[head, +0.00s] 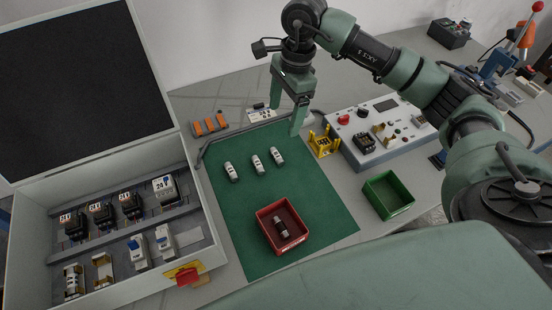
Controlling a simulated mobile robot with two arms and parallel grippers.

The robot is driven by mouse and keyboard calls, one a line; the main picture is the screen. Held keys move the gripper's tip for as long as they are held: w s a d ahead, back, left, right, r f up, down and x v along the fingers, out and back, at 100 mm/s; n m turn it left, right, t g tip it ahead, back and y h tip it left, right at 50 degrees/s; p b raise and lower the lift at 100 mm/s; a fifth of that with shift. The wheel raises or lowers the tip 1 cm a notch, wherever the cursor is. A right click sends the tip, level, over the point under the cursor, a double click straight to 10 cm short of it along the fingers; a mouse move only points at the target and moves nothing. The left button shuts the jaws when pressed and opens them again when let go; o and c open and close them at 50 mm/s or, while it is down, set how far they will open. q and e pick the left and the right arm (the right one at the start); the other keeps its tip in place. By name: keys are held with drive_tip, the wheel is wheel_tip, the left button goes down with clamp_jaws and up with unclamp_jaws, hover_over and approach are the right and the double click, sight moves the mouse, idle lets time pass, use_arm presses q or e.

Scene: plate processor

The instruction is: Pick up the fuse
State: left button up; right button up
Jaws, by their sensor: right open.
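Three white fuses lie apart on the green mat (235,215): a left one (231,171), a middle one (257,164) and a right one (277,156). A darker fuse-like piece (281,229) lies inside the red bin (262,217) at the mat's front. My right gripper (285,120) is open and empty, pointing down above the far edge of the mat, beyond the right white fuse. My left gripper is out of view.
An open cabinet (212,259) with several modules stands at the left. A green bin (373,188), a yellow stand (323,142) and a grey control box (392,149) are at the right. Orange blocks (208,125) lie behind the mat. The mat's right part is clear.

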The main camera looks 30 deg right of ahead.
drive_tip(key=b, duration=0.6)
approach(277, 154)
drive_tip(key=f, duration=0.2)
drive_tip(key=a+f+p, duration=0.1)
drive_tip(key=f, duration=0.4)
drive_tip(key=shift+s+a+f+p, duration=0.1)
drive_tip(key=shift+a+f+p, duration=0.1)
drive_tip(key=shift+f+p, duration=0.2)
drive_tip(key=shift+f, duration=0.45)
drive_tip(key=shift+c, duration=0.4)
drive_tip(key=c, duration=1.4)
drive_tip(key=shift+r, duration=0.1)
